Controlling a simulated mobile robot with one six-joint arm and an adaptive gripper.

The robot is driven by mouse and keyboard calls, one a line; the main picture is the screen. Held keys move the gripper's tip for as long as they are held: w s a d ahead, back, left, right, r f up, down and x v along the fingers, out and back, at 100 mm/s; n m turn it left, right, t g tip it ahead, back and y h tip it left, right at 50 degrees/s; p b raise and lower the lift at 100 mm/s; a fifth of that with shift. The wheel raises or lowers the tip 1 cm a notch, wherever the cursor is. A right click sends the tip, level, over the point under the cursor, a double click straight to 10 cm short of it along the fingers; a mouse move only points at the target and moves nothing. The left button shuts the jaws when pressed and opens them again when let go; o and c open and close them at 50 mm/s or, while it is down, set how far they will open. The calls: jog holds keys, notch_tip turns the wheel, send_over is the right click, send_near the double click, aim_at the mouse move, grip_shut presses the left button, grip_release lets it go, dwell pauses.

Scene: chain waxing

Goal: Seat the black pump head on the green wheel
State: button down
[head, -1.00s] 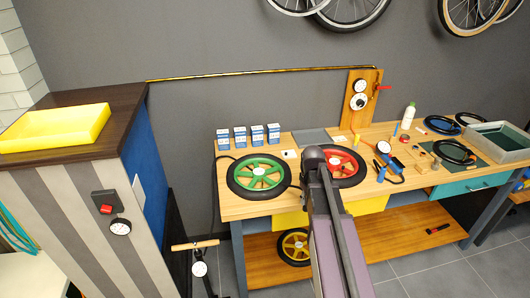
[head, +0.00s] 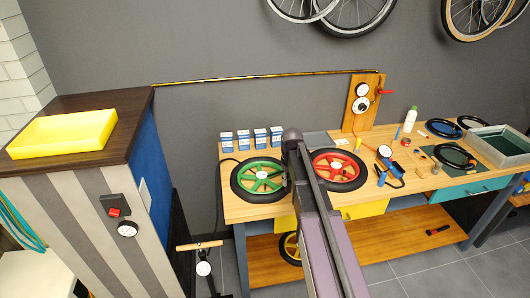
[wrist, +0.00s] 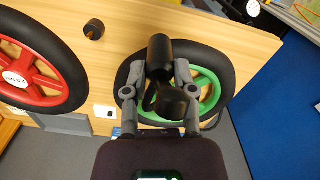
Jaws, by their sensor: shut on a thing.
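The green wheel (head: 262,180) with its black tyre lies flat on the left part of the wooden bench. It also shows in the wrist view (wrist: 212,82), partly behind my gripper. My gripper (wrist: 160,92) is shut on the black pump head (wrist: 160,54), a dark cylinder with a second dark part below it between the fingers. In the wrist view the pump head overlaps the left side of the green wheel. I cannot tell its height above the wheel.
The red wheel (head: 336,170) lies right of the green one. A small black cylinder (wrist: 94,29) stands on the bench. Several blue-and-white boxes (head: 243,139) stand behind the green wheel. A tall cabinet with a yellow tray (head: 62,133) and a floor pump (head: 203,268) are at the left.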

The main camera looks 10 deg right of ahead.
jog(key=w+a+r+p, duration=0.4)
jog(key=w+a, duration=0.3)
jog(key=w, duration=0.2)
jog(key=shift+w+a+r, duration=0.15)
jog(key=shift+a+r, duration=0.1)
jog(key=shift+r, duration=0.25)
jog(key=shift+f, duration=0.2)
jog(key=shift+f+b, duration=3.15)
jog(key=shift+b, duration=0.15)
jog(key=shift+f+b, duration=1.05)
jog(key=shift+f, duration=0.05)
dwell(0.3)
jog(key=shift+c, duration=1.8)
grip_release()
jog(key=shift+r, duration=0.2)
